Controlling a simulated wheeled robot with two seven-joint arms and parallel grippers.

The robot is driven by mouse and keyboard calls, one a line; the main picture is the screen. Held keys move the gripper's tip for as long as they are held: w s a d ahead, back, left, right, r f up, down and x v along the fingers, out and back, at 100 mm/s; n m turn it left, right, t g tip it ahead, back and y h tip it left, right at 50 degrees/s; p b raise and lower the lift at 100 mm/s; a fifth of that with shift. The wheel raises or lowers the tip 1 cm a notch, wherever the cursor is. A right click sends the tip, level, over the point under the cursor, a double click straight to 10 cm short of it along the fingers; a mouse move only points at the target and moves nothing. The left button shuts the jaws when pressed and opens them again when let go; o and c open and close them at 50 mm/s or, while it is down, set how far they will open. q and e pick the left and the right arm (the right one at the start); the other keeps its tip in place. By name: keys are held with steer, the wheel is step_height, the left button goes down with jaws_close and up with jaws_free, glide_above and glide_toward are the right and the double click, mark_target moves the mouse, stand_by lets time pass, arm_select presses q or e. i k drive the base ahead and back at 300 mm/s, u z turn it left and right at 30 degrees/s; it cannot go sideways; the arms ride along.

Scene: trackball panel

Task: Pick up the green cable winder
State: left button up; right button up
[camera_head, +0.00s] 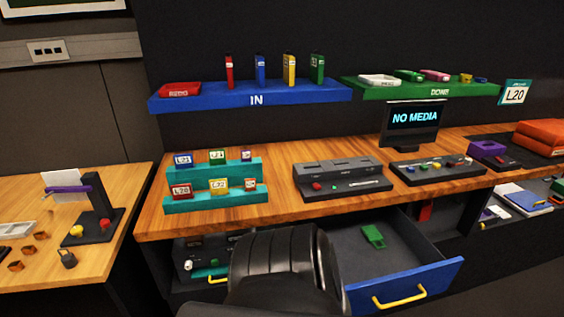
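A small green object (373,236), which looks like the green cable winder, lies on the dark floor of an open drawer (402,287) below the wooden desk. The drawer has a blue front and a yellow handle (399,297). Nothing covers the green object in this view. Neither of my grippers shows.
A black rounded shape (282,262) stands at the drawer's left and hides part of it. The desk edge (300,212) overhangs the drawer's back. Teal stepped racks (215,200) and grey trays (340,180) stand on the desk. Blue and green shelves (430,91) hang above.

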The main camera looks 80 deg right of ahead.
mark_target(371, 234)
steer(key=i, duration=0.75)
steer(key=z, duration=3.75)
